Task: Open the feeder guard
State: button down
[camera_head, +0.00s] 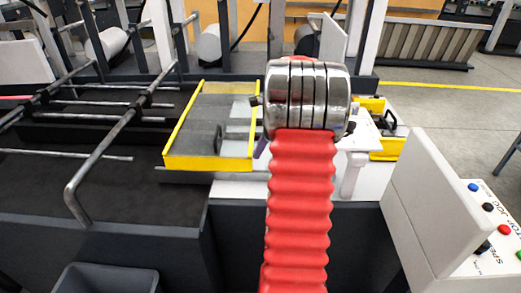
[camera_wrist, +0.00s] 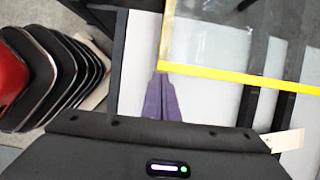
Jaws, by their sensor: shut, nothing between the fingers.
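The feeder guard (camera_head: 211,165) is a clear panel in a yellow frame, lying low over the feeder left of my arm in the head view. A small dark handle (camera_head: 218,138) shows near its front right part. In the wrist view the guard's yellow edge (camera_wrist: 250,80) runs across to the right. My gripper (camera_wrist: 160,76) has purple fingers, shut and empty, with the tips by the guard's frame corner; I cannot tell whether they touch it. In the head view only a sliver of my gripper (camera_head: 260,149) shows, the rest being hidden behind my arm.
A control panel (camera_head: 490,225) with coloured buttons stands at the right. Another yellow-framed part (camera_head: 388,146) lies beyond my arm. Metal rails (camera_head: 105,150) cross the dark bed at the left. A grey bin (camera_head: 105,279) stands at the front left.

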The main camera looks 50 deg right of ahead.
jog(key=shift+w+a, duration=0.35)
jog(key=shift+w, duration=0.05)
jog(key=v, duration=1)
jog(key=shift+s+d, duration=0.4)
